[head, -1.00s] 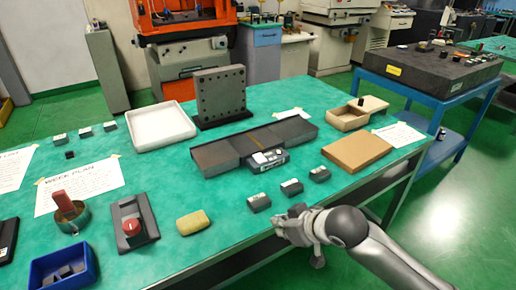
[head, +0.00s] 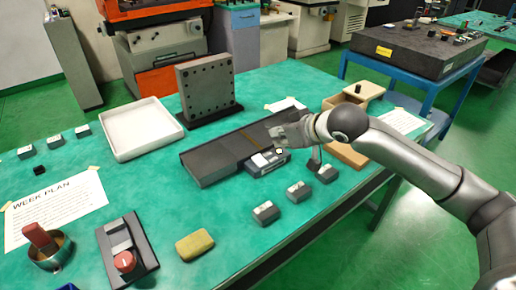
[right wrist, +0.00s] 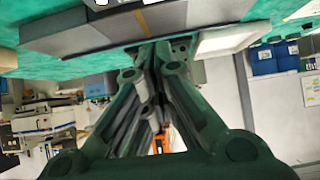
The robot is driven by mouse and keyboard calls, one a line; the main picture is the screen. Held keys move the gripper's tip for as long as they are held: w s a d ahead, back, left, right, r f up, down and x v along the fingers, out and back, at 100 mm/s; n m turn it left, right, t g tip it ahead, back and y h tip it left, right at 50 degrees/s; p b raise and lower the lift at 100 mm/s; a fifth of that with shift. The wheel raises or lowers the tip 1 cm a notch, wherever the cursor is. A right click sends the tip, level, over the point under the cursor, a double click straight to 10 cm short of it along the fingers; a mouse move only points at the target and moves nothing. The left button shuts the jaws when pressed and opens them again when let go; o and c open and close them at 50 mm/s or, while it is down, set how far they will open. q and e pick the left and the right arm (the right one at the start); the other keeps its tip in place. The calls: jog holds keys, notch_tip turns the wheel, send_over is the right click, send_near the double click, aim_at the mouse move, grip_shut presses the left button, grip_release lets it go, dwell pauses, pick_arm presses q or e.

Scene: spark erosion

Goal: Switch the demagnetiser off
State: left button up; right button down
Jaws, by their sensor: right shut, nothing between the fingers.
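The demagnetiser (head: 215,160) is a long, low dark grey block on the green bench, with a narrow brownish strip across its top. A small control box (head: 262,163) with pale markings sits against its front side. My right gripper (head: 279,132) is shut and empty, at the right part of the block near the control box; I cannot tell whether it touches. It hides part of the block and box. In the right wrist view the shut fingers (right wrist: 153,52) point at the demagnetiser's grey body (right wrist: 95,32). The switch's position is too small to tell. My left gripper is not in view.
Several small dark labelled blocks (head: 298,189) stand along the front edge. A drilled grey plate (head: 208,88) and white tray (head: 120,150) stand behind. A red-knobbed box (head: 112,240) and yellow sponge (head: 194,245) lie at front left.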

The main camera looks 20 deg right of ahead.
send_over(260, 160)
jog(key=s, duration=0.1)
jog(key=f, duration=0.5)
jog(key=shift+s+d+f, duration=0.15)
jog(key=shift+d, duration=0.05)
jog(key=f, duration=0.1)
jog(key=w+f, duration=0.1)
jog(key=f, duration=0.1)
jog(key=shift+w+a+f, duration=0.2)
jog(key=shift+a, duration=0.05)
jog(key=shift+f, duration=0.8)
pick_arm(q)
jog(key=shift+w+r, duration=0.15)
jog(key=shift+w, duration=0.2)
pick_arm(e)
jog(key=shift+w, duration=0.1)
